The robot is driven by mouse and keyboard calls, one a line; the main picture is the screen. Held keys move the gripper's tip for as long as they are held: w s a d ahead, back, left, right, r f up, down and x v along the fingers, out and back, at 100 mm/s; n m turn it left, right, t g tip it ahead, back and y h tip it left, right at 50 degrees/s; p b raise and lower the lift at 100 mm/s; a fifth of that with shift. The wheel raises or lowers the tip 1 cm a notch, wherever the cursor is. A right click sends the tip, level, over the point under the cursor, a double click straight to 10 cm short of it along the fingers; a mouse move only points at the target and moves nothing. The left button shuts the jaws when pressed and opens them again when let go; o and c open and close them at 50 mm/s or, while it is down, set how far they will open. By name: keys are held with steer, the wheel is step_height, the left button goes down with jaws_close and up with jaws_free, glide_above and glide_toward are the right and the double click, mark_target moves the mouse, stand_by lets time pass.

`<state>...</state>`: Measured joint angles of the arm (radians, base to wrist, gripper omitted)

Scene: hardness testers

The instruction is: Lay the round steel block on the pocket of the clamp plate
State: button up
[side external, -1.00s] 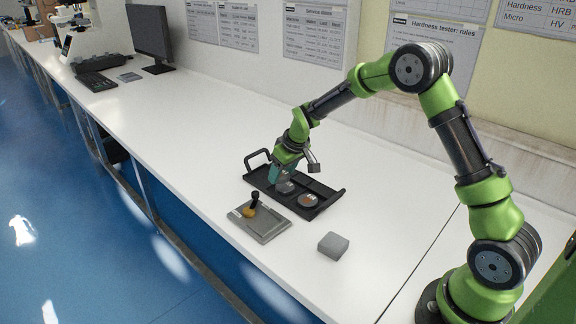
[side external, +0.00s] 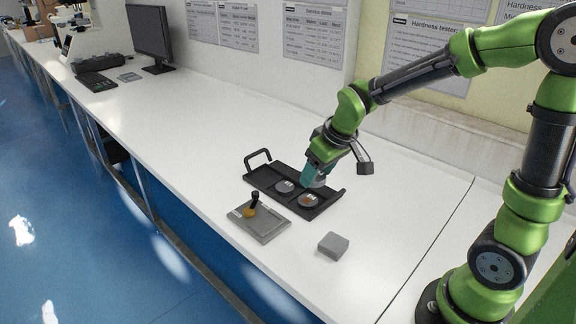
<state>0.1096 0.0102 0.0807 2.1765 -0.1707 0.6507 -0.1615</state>
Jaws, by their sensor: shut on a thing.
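My gripper (side external: 314,181) is above the right half of the black tray, shut on a round steel block (side external: 320,183), which shows only partly beneath the fingers. The clamp plate (side external: 268,228) is a flat grey plate on the bench, in front of the tray. It bears a black-knobbed clamp (side external: 254,202) and an orange-yellow piece near its left end. The pocket is too small to make out clearly, and I see no block on the plate. The held block is up and to the right of the plate.
The black tray (side external: 262,180) has a raised handle at its left end and holds two round discs (side external: 284,187) (side external: 308,200). A grey rectangular block (side external: 333,245) lies right of the clamp plate. A monitor (side external: 149,35) and keyboard stand far left. The bench between is clear.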

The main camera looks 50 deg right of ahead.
steer(key=v, duration=0.3)
steer(key=shift+w+a+r, duration=0.1)
steer(key=shift+w+a, duration=0.05)
steer(key=shift+a, duration=0.15)
steer(key=shift+d, duration=0.35)
steer(key=s+a+f+n, duration=0.1)
steer(key=s+f, duration=0.1)
steer(key=f, duration=0.1)
steer(key=s+a+f+n+y, duration=0.1)
steer(key=s+a+f+n, duration=0.1)
steer(key=f, duration=0.2)
steer(key=s+a+f+n, duration=0.1)
steer(key=a+f, duration=0.1)
steer(key=f, duration=0.2)
steer(key=shift+s+a+f+y, duration=0.1)
steer(key=shift+s+f+y, duration=0.15)
steer(key=shift+s+y, duration=0.15)
glide_above(262, 221)
steer(key=s, duration=0.2)
steer(key=shift+w+d+f+n, duration=0.2)
steer(key=shift+d+f+n, duration=0.15)
steer(key=shift+f, duration=0.35)
steer(key=shift+w+f, duration=0.1)
steer(key=shift+f, duration=1.65)
